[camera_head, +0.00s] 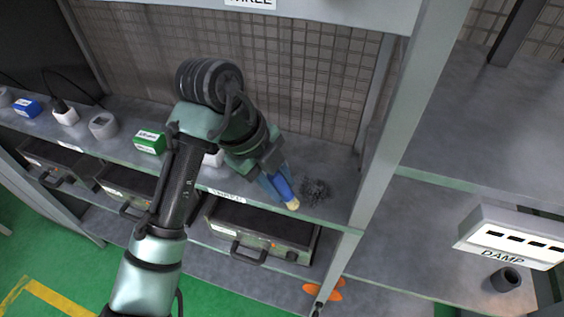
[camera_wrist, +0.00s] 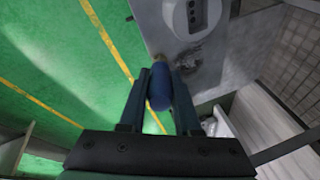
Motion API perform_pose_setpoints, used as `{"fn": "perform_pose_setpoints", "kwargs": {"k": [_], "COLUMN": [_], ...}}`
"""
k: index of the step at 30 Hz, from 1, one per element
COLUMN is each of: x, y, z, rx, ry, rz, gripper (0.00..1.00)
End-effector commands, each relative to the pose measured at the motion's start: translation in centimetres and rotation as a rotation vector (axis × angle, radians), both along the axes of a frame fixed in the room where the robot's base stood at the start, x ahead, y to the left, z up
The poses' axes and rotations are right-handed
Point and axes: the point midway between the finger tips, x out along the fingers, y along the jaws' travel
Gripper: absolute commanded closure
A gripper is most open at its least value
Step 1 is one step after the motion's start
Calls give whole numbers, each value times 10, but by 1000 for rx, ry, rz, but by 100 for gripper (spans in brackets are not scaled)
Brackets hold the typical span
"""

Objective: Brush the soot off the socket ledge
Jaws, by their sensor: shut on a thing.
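My gripper (camera_head: 277,183) is shut on a blue-handled brush (camera_head: 284,187) over the front right part of the grey ledge (camera_head: 340,190). The brush's pale tip (camera_head: 293,204) points down toward the ledge's front edge. A patch of dark soot (camera_head: 315,190) lies on the ledge just right of the brush. In the wrist view, the blue handle (camera_wrist: 160,88) is between my fingers, and the soot (camera_wrist: 188,57) is just beyond its tip. A grey block with dark holes (camera_wrist: 192,14), perhaps the socket, stands beyond the soot. I cannot tell whether the tip touches the ledge.
A green box (camera_head: 150,142), a grey ring-shaped piece (camera_head: 103,125), a white holder (camera_head: 65,116) and a blue box (camera_head: 27,107) stand along the ledge to the left. A post (camera_head: 400,130) rises to the right. An open-topped drawer (camera_head: 262,232) is below. A box labelled DAMP (camera_head: 510,238) is at right.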

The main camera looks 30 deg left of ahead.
Motion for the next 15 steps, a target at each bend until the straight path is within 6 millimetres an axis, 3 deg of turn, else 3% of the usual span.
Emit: {"fn": "perform_pose_setpoints", "kwargs": {"k": [9, 15], "x": [0, 0], "y": [0, 0], "z": [0, 17], "rx": [0, 1], "ry": [0, -2], "rz": [-1, 0], "gripper": [100, 100]}}
